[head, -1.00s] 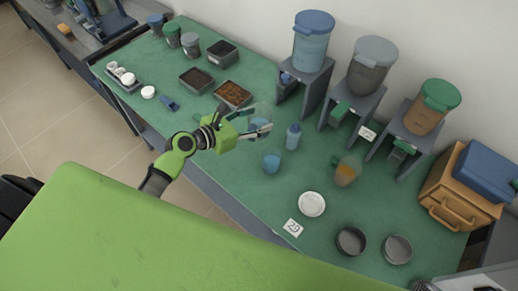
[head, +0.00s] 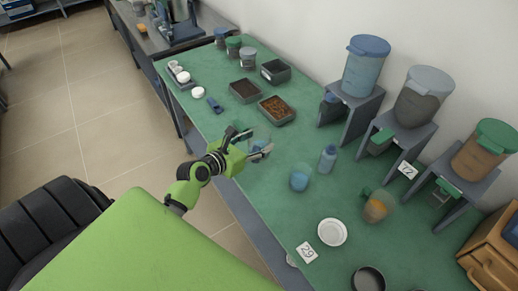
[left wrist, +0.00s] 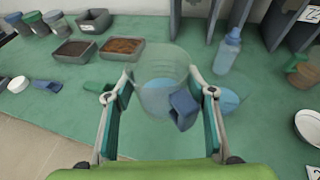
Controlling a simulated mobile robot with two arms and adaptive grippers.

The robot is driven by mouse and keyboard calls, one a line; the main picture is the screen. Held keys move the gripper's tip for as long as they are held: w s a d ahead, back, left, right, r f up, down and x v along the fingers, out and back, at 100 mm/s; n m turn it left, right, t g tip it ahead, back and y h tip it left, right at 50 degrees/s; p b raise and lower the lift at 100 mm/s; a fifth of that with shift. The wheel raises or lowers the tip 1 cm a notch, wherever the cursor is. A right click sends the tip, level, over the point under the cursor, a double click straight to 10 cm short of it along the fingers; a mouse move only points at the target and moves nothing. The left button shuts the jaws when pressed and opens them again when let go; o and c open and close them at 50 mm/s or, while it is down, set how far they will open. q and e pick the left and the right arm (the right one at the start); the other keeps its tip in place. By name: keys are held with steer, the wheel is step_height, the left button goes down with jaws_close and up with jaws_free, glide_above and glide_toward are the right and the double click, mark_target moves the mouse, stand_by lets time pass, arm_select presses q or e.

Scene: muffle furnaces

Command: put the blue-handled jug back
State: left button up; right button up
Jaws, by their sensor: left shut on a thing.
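The blue-handled jug (left wrist: 158,68) is clear, with a blue handle (left wrist: 183,108) facing me in the left wrist view. In the head view the jug (head: 260,132) is faint and partly hidden by my fingers. My left gripper (head: 252,144) is shut on the jug, with one finger on each side of it in the left wrist view (left wrist: 161,84). It holds the jug at the near side of the green table; whether the jug's base touches the table I cannot tell. My right gripper is not in view.
A blue cup (head: 300,178), a bottle (head: 327,159) and a green-handled jug with orange contents (head: 377,207) stand right of my gripper. Dispensers on grey stands (head: 350,112) line the wall. Trays (head: 277,110) lie behind. A white dish (head: 332,232) is nearer.

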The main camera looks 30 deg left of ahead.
arm_select(q)
steer(key=shift+w+a+f+b, duration=0.5)
steer(key=shift+w+f, duration=0.35)
steer(key=shift+f, duration=0.7)
steer(key=shift+w+a+f+b, duration=0.35)
steer(key=shift+w+f+b, duration=0.4)
steer(key=shift+f, duration=0.85)
steer(key=shift+w+a+f+b, duration=0.4)
steer(key=shift+w+f, duration=0.55)
steer(key=shift+f, duration=0.6)
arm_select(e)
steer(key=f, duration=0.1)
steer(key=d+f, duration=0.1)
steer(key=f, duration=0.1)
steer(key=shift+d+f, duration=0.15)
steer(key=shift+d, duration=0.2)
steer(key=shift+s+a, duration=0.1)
arm_select(q)
steer(key=shift+f, duration=0.15)
steer(key=o, duration=1.7)
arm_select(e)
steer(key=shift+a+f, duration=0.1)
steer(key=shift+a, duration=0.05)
